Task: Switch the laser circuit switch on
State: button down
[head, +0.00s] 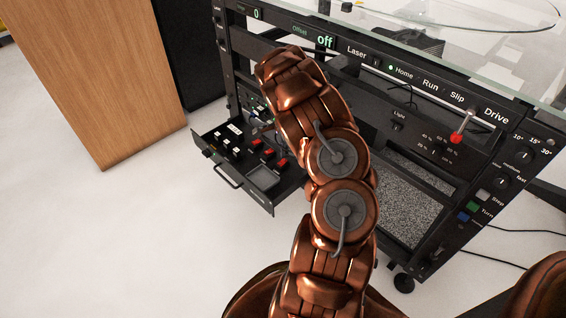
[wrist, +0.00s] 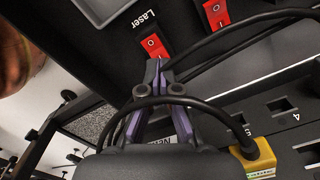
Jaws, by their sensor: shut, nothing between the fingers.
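The laser circuit switch (wrist: 152,45) is a red rocker beside the white word "Laser" on a black panel in the wrist view. My gripper (wrist: 158,66) is shut and empty. Its fingertips are at the near edge of this rocker; I cannot tell whether they touch it. Which side of the rocker is pressed in is not clear. In the head view several red switches (head: 268,154) show in the pulled-out drawer (head: 238,187), and I cannot tell which is the laser one. My arm hides the gripper there.
A second red rocker (wrist: 216,13) is close to the right in the wrist view. Black cables cross around the fingers, and a yellow plug (wrist: 252,152) is at lower right. A wooden cabinet (head: 108,75) stands left of the turntable frame (head: 460,200). Floor in front of the drawer is clear.

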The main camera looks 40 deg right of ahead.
aim_at(284, 161)
jog(key=shift+f, duration=1.25)
dwell(1.0)
jog(key=shift+r, duration=0.15)
jog(key=shift+r+p, duration=0.95)
jog(key=shift+r, duration=2.45)
